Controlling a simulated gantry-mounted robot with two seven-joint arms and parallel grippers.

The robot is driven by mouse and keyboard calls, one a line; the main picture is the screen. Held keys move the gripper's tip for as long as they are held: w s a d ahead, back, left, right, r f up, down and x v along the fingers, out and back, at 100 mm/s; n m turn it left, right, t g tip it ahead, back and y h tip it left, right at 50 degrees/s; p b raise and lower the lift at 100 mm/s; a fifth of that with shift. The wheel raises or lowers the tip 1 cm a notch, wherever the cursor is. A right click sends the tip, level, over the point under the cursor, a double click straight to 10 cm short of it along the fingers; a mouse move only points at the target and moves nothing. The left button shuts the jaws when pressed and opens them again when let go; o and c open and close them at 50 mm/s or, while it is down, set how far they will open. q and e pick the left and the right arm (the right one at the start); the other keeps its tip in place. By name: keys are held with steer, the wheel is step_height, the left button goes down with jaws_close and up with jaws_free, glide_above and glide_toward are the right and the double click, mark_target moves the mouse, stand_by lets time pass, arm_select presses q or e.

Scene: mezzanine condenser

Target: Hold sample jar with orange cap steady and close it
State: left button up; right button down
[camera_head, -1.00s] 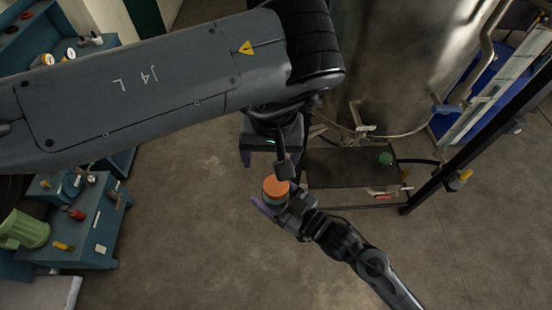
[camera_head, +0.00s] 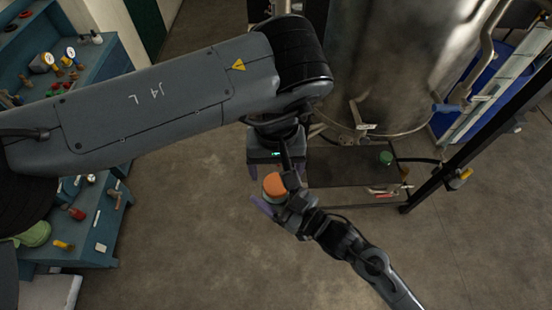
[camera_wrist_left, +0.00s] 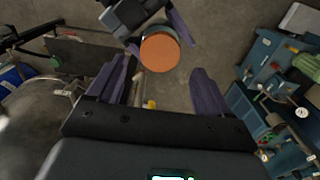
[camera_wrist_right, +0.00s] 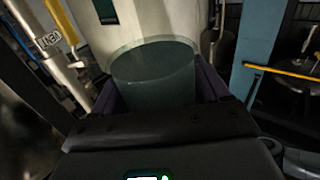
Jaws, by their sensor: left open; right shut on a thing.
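The sample jar has an orange cap (camera_head: 275,182), in the middle of the head view. My right gripper (camera_wrist_right: 157,88) is shut around the jar's grey-green, see-through body (camera_wrist_right: 153,75). The cap does not show in the right wrist view. My left gripper (camera_head: 268,168) is open and empty, close behind the jar in the head view. In the left wrist view the cap (camera_wrist_left: 160,53) faces the camera, around and beyond the open purple fingertips. I cannot tell whether a left finger touches it, or how tightly the cap sits.
A large steel vessel (camera_head: 385,60) stands behind and right, beside a low dark platform (camera_head: 345,168) with a green object (camera_head: 386,158). A dark sloping post (camera_head: 475,135) is at the right. Blue benches (camera_head: 90,245) with tools stand left. The floor between is clear.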

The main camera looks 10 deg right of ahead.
mark_target(276, 184)
arm_select(q)
steer(key=shift+f, duration=2.65)
